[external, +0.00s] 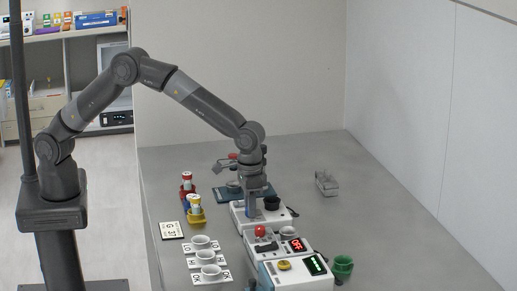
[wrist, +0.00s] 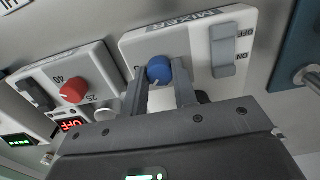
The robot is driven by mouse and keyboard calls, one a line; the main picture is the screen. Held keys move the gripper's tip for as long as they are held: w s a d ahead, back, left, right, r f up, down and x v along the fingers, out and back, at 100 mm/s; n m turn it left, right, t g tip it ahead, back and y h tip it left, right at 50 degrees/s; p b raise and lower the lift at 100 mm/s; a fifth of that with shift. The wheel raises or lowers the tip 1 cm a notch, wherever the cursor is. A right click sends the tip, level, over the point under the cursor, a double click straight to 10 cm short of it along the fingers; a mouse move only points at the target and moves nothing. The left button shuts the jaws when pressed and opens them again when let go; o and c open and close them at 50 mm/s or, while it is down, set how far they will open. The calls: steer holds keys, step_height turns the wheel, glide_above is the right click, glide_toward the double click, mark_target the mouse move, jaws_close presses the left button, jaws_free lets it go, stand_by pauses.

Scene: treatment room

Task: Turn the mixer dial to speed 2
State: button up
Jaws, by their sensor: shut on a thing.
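The mixer (wrist: 135,44) is a white box labelled MIXER, with a blue dial (wrist: 159,70) and a grey rocker switch (wrist: 223,50) marked ON and OFF. My gripper (wrist: 160,88) is shut on the blue dial, with one finger on each side of it. The dial has a light pointer mark at its lower edge, and its speed numbers are mostly hidden by the fingers. In the external view my gripper (external: 250,209) points down at the mixer (external: 240,217), and the dial is hidden there.
A white unit with a red dial (wrist: 73,91) and red display (wrist: 71,124) stands beside the mixer. Another unit has a green display (external: 315,265). White cups (external: 201,242) on cards stand left, a green mug (external: 342,267) right. The table's right side is mostly clear.

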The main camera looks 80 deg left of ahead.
stand_by(0.3)
steer(key=o, duration=1)
step_height(320, 180, up, 11)
stand_by(0.5)
